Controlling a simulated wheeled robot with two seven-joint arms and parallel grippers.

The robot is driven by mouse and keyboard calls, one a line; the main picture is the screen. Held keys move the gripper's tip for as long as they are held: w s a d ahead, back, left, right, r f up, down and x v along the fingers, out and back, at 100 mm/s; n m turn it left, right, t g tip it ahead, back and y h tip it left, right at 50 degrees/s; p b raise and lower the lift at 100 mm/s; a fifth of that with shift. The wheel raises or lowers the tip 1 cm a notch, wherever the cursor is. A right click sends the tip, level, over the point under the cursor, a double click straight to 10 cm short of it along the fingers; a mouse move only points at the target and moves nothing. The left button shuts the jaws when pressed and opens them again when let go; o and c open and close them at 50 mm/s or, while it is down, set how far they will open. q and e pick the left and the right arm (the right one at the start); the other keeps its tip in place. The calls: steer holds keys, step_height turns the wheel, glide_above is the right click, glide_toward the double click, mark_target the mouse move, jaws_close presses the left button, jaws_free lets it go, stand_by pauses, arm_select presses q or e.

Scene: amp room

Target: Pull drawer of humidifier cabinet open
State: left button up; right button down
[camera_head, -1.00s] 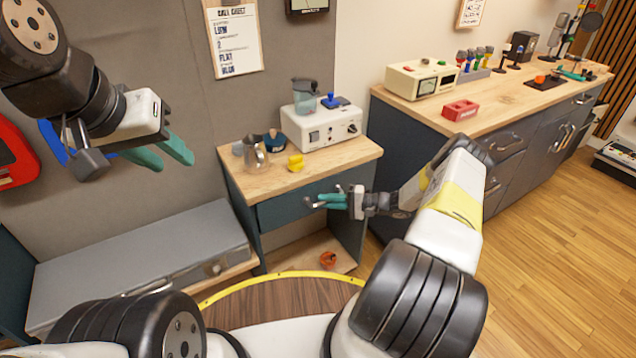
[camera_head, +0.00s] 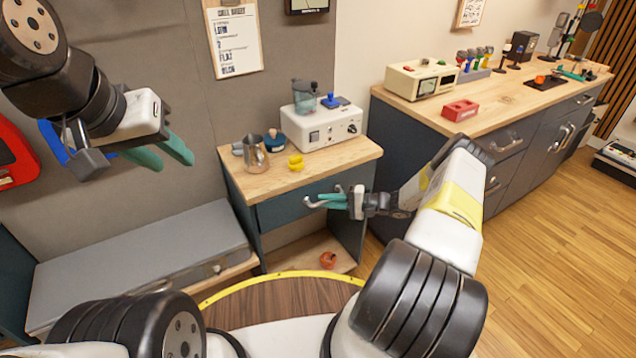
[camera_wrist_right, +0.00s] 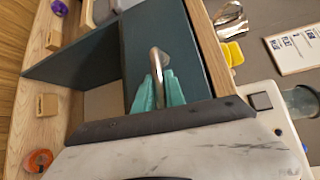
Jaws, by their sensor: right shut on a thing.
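The humidifier cabinet (camera_head: 235,186) has a light wood top and a dark teal drawer (camera_head: 285,208) with a metal bar handle (camera_head: 311,204). In the head view the drawer front looks about flush with the cabinet. My right gripper (camera_head: 325,201) is at the handle, its teal fingers shut on it. The right wrist view shows the fingers (camera_wrist_right: 158,92) on both sides of the handle (camera_wrist_right: 157,62), against the dark drawer front (camera_wrist_right: 185,45). My left gripper (camera_head: 160,155) hangs in the air at the left, its two teal fingers apart and empty.
On the cabinet top stand a white humidifier unit (camera_head: 322,128), a metal pitcher (camera_head: 255,155) and a yellow object (camera_head: 296,162). An orange object (camera_head: 327,260) lies on the lower shelf. A grey case (camera_head: 130,262) is at left, a long workbench (camera_head: 480,105) at right.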

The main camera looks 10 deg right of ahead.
steer(key=shift+s, duration=0.1)
stand_by(0.3)
steer(key=s+d, duration=0.4)
steer(key=s, duration=0.6)
steer(key=s+d, duration=0.3)
steer(key=s, duration=0.8)
steer(key=shift+s+d, duration=0.15)
steer(key=shift+d, duration=0.25)
steer(key=c, duration=1.4)
jaws_free()
steer(key=v, duration=0.7)
steer(key=shift+d, duration=0.4)
steer(key=shift+s, duration=0.1)
